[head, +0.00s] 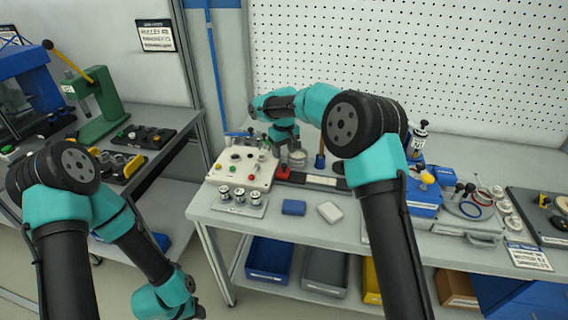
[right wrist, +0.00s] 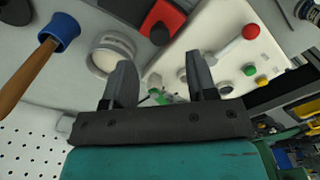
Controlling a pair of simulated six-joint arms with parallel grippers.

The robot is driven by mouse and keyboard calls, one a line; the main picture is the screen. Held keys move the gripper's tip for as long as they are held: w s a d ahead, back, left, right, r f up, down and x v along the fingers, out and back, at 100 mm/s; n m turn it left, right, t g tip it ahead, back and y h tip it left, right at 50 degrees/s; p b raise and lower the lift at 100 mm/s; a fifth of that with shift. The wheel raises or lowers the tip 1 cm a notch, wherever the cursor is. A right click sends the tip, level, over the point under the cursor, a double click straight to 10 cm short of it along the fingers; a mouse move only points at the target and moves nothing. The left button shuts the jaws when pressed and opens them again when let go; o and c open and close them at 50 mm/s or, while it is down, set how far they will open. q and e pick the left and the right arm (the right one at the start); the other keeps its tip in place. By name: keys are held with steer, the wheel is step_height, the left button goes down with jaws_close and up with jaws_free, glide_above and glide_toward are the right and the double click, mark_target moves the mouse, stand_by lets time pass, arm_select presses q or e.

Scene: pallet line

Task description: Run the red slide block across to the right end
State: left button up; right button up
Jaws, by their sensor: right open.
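The red slide block (head: 283,172) sits at the left end of a low dark track with a pale label strip (head: 322,180), on the bench. In the right wrist view the red block (right wrist: 176,16) shows at the top, with a black knob on it. My right gripper (head: 284,145) is above and behind the block, beside the control panel. In the right wrist view its two fingers (right wrist: 160,78) are apart with nothing gripped between them, and they do not touch the block. My left arm hangs at the lower left, and its gripper is outside the picture.
A cream control panel (head: 243,167) with buttons stands left of the track. A round pale pot (head: 297,158) and a blue-collared wooden handle (head: 320,160) stand behind it. A blue block (head: 293,207) and a white block (head: 330,212) lie in front. Blue parts (head: 423,207) are at right.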

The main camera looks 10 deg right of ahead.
mark_target(284, 164)
step_height(284, 164, down, 6)
stand_by(0.4)
jaws_close()
stand_by(0.3)
